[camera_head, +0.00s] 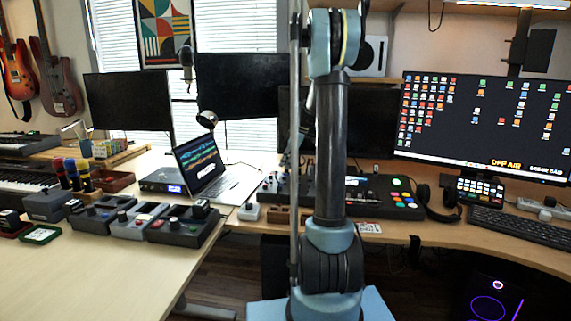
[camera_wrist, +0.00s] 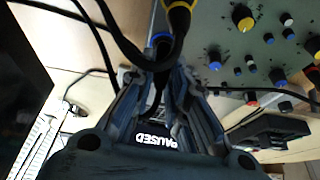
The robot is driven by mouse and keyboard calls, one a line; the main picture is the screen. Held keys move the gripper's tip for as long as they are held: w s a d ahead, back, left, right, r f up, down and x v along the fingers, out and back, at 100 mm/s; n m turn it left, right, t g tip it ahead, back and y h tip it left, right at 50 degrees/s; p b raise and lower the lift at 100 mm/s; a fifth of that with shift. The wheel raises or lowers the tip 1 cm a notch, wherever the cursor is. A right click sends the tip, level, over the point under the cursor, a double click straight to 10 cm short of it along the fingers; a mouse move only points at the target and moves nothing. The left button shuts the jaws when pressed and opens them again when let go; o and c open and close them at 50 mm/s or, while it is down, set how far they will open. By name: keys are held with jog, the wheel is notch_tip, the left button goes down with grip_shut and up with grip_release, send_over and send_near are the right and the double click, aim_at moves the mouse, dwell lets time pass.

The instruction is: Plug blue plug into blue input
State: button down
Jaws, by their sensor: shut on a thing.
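My gripper (camera_wrist: 166,76) fills the lower middle of the wrist view, its fingers shut around a dark plug body. A blue band (camera_wrist: 162,37) shows just beyond the fingertips and appears to belong to the blue plug; most of that plug is hidden between the fingers. A grey-green panel (camera_wrist: 225,55) with blue, yellow and white knobs lies beyond and to the right. I cannot tell which spot is the blue input. In the head view, my arm stands in the middle and my gripper cannot be made out.
A yellow-ringed plug (camera_wrist: 181,5) with a black cable is close beside the fingertips. Black cables (camera_wrist: 92,28) cross the upper left. In the head view, a laptop (camera_head: 205,165), mixers (camera_head: 185,224) and a monitor (camera_head: 485,125) crowd the desks; the left desk's front is clear.

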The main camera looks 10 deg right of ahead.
jog(key=shift+f, duration=0.25)
jog(key=c, duration=1.5)
grip_release()
jog(key=v, duration=1.2)
jog(key=shift+s, duration=0.1)
